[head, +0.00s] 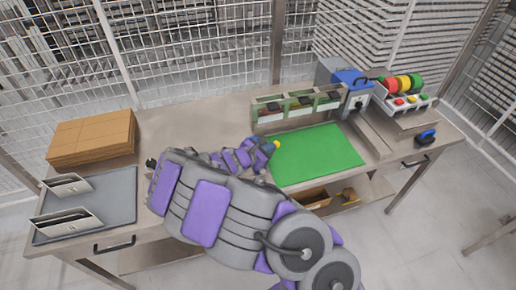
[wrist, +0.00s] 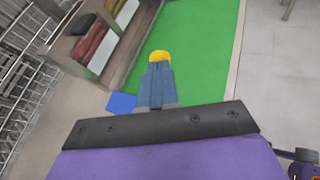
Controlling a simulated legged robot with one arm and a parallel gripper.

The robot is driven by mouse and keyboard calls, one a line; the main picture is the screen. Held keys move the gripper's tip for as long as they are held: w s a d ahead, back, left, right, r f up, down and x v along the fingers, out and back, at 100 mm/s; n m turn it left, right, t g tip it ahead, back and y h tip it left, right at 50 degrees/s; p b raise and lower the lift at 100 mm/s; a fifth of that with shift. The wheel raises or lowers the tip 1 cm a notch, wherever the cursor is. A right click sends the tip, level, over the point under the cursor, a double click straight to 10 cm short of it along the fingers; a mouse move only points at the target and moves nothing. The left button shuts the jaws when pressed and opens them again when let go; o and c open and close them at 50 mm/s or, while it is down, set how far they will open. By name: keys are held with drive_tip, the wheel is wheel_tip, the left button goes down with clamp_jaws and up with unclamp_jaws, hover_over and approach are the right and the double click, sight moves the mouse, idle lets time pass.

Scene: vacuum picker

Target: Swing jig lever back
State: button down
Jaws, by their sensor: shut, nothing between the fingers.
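My gripper (head: 274,146) is at the left edge of the green mat (head: 320,155). In the wrist view my gripper (wrist: 158,60) has grey-blue fingers with yellow tips, shut together and empty, over the green mat (wrist: 195,40). I cannot make out for certain which part is the jig lever. A small blue block (wrist: 122,103) shows beside the fingers in the wrist view, partly hidden; it may belong to the jig. A grey unit with a blue top (head: 350,78) and dark knob stands behind the mat, apart from my gripper. My arm hides part of the bench.
A green-framed bin rack (head: 296,108) stands along the mat's back edge. Cardboard (head: 92,137) and a grey tray (head: 85,205) lie at left. Coloured rolls and buttons (head: 403,92) stand at right, with a blue-and-black item (head: 425,137) at the bench edge. The mat looks clear.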

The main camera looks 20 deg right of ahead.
drive_tip(key=d, duration=0.1)
drive_tip(key=d+y, duration=0.1)
drive_tip(key=d+m+y, duration=0.1)
drive_tip(key=shift+d+f+g, duration=0.2)
drive_tip(key=shift+f+g, duration=0.1)
drive_tip(key=shift+f, duration=0.1)
drive_tip(key=shift+s+d+f+y, duration=0.1)
drive_tip(key=shift+s+y, duration=0.05)
drive_tip(key=shift+y, duration=0.25)
drive_tip(key=shift+p, duration=0.3)
